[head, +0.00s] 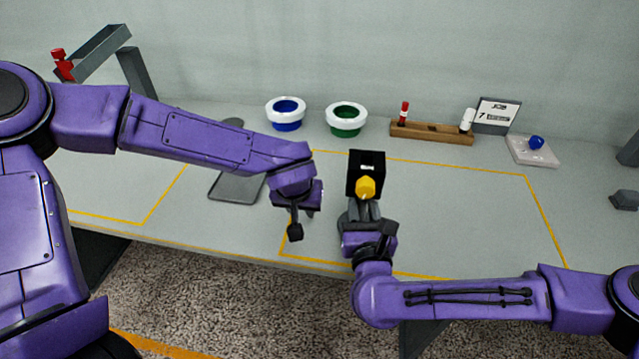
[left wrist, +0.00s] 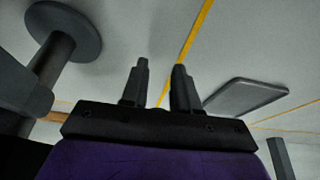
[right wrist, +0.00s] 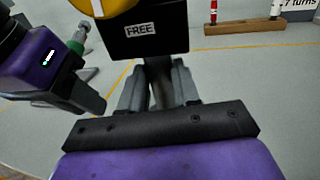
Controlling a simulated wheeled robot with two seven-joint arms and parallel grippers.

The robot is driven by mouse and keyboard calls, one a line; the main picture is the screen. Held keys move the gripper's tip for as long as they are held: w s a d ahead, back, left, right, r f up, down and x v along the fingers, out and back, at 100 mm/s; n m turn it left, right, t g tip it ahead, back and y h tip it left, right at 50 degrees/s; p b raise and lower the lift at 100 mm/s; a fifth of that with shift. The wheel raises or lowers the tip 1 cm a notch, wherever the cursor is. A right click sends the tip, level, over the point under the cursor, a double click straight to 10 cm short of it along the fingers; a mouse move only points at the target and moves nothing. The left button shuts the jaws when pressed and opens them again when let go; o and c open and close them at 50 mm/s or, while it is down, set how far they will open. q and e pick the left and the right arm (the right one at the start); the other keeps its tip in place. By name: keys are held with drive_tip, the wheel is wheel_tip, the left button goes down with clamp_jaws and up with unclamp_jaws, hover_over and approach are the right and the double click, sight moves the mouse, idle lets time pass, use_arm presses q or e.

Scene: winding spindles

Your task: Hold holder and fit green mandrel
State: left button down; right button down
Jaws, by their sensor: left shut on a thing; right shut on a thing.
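The holder is a black block (head: 366,168) with a yellow knob (head: 366,188) and a FREE label, on a grey post (right wrist: 160,80) with a round base (left wrist: 68,28). My right gripper (head: 362,212) is shut on the post; the holder looks upright. My left gripper (head: 298,216) is left of the holder and apart from it. In the left wrist view the mandrel between the fingers (left wrist: 160,75) cannot be made out.
A blue-lined bowl (head: 286,108) and a green-lined bowl (head: 346,114) stand at the back. A wooden rack (head: 434,134) holds a red and a white piece beside a sign (head: 496,112). A grey tray (head: 236,188) lies left. The mat's right half is clear.

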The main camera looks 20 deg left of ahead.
use_arm(q)
drive_tip(key=r+n, duration=0.1)
drive_tip(key=n, duration=0.1)
drive_tip(key=a+r+n+g, duration=0.1)
drive_tip(key=n, duration=0.1)
drive_tip(key=r+n+g+y, duration=0.1)
drive_tip(key=n, duration=0.1)
drive_tip(key=shift+w+a, duration=0.4)
drive_tip(key=s+a+r+n+t+h, duration=0.1)
drive_tip(key=a+r+n+t+h, duration=0.15)
drive_tip(key=r+n, duration=0.65)
drive_tip(key=s+a+r+n+t+h, duration=0.15)
drive_tip(key=n+t, duration=0.25)
drive_tip(key=n, duration=1.1)
drive_tip(key=w+d+r+n+t+y, duration=0.3)
drive_tip(key=w+d+r+n+y, duration=0.1)
drive_tip(key=d+r+y, duration=0.3)
drive_tip(key=w+d+r+n+t+y, duration=0.4)
drive_tip(key=w+d+r+n+y, duration=0.1)
drive_tip(key=r, duration=0.7)
drive_tip(key=d+n+y, duration=0.1)
drive_tip(key=d+n, duration=0.1)
drive_tip(key=d, duration=0.1)
drive_tip(key=shift+n+y, duration=0.3)
drive_tip(key=shift+y, duration=0.1)
drive_tip(key=shift+d, duration=0.2)
